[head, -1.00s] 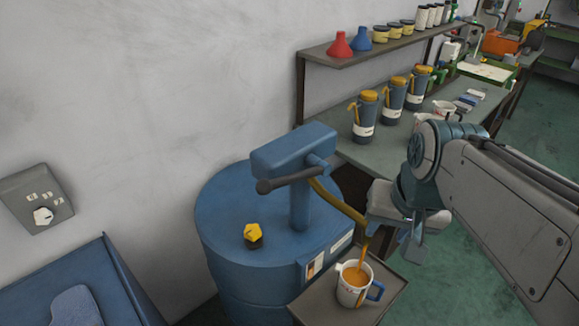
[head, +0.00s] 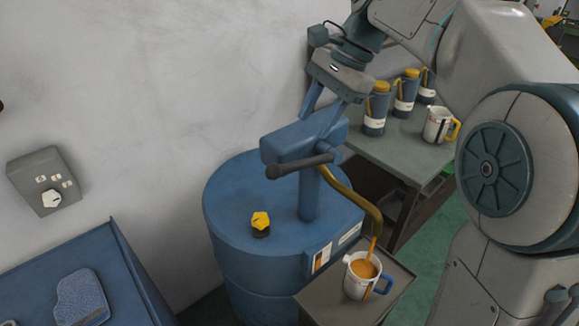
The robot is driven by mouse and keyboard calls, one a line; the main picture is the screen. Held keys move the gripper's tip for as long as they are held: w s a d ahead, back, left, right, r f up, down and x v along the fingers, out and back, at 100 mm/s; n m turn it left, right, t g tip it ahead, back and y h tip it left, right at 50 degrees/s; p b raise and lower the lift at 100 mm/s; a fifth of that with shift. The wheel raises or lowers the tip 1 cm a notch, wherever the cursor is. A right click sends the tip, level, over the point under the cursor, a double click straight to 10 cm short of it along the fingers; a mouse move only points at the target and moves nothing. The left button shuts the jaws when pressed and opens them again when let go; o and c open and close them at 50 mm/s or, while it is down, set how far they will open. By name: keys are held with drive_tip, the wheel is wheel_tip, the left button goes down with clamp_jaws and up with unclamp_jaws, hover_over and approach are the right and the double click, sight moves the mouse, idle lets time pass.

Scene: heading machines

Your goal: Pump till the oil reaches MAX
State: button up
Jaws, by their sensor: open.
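The blue pump (head: 309,195) stands on a blue oil drum (head: 230,190). Its dark lever (head: 300,167) sticks out to the left along the near side of the pump head. A yellow-brown spout (head: 352,200) curves down to a white jug (head: 360,283) with a blue handle. Orange oil (head: 363,268) shows in the jug, and a thin stream falls into it. The jug's level marks are too small to read. My gripper (head: 328,106) is open and empty, pointing down just above and behind the pump head. Whether its fingers touch the pump cannot be told.
The jug stands on a small grey shelf (head: 318,301) beside the drum. A yellow cap (head: 260,221) sits on the drum top. Behind, a bench (head: 405,155) holds blue cans (head: 376,108) and another white jug (head: 438,125). A blue bin (head: 130,265) is at left.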

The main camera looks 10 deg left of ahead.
sight(293, 163)
drive_tip(key=x, duration=1.2)
drive_tip(key=shift+s+a+f, duration=0.1)
drive_tip(key=shift+a+f, duration=0.05)
drive_tip(key=shift+f, duration=0.15)
clamp_jaws()
